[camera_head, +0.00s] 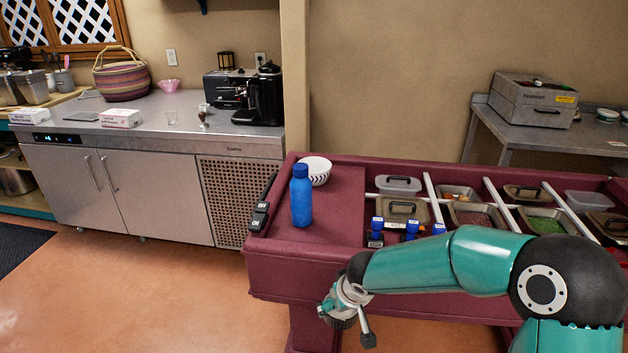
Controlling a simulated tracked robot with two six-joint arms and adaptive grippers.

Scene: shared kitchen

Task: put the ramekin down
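I cannot make out a ramekin for certain. A small white bowl with a dark leaf-like pattern (316,170) stands upright on the left end of the maroon counter (345,205), behind a blue bottle. My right arm comes in from the right and reaches across the counter's front. My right gripper (350,325) hangs low in front of the counter, over the floor, apart from the bowl. Its fingers are small and partly hidden, so I cannot tell whether they are open or hold anything. My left gripper is not in view.
The blue bottle (301,197) stands near the counter's left front. Lidded and filled food pans (473,215) fill its right part. A steel counter (155,123) at the back left bears a basket (121,82), a pink bowl (169,86) and a coffee machine (262,98).

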